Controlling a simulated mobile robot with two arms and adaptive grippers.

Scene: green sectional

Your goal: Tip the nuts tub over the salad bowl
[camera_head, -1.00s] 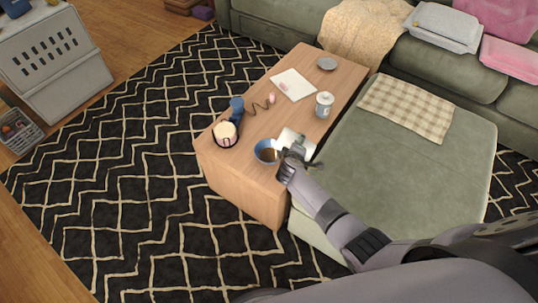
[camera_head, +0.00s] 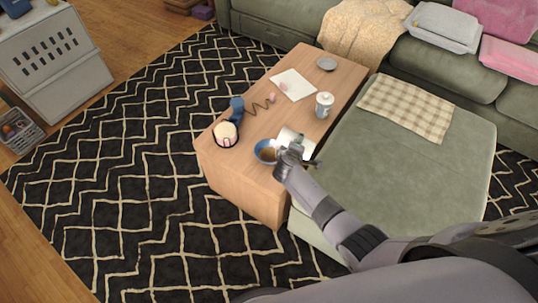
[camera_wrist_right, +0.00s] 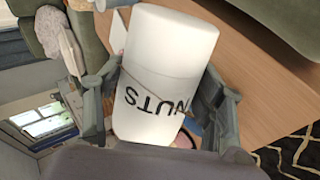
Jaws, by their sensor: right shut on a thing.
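The white nuts tub (camera_head: 287,137) is held in my right gripper (camera_head: 291,151) at the near end of the wooden table. In the right wrist view the tub (camera_wrist_right: 165,70) sits between both fingers of the gripper (camera_wrist_right: 160,100), its "NUTS" lettering upside down in the picture. The tub looks tilted; its opening is hidden. The blue salad bowl (camera_head: 258,149) stands on the table just left of the tub and gripper, with something brownish inside. Its right side is partly covered by my gripper. My left gripper is out of view.
The wooden table (camera_head: 245,178) also holds a white lidded canister (camera_head: 324,105), a white sheet (camera_head: 292,85), a grey dish (camera_head: 326,64), a blue object with a coiled cord (camera_head: 237,104) and a round cream-topped item (camera_head: 225,133). The green sectional (camera_head: 400,170) borders its right side.

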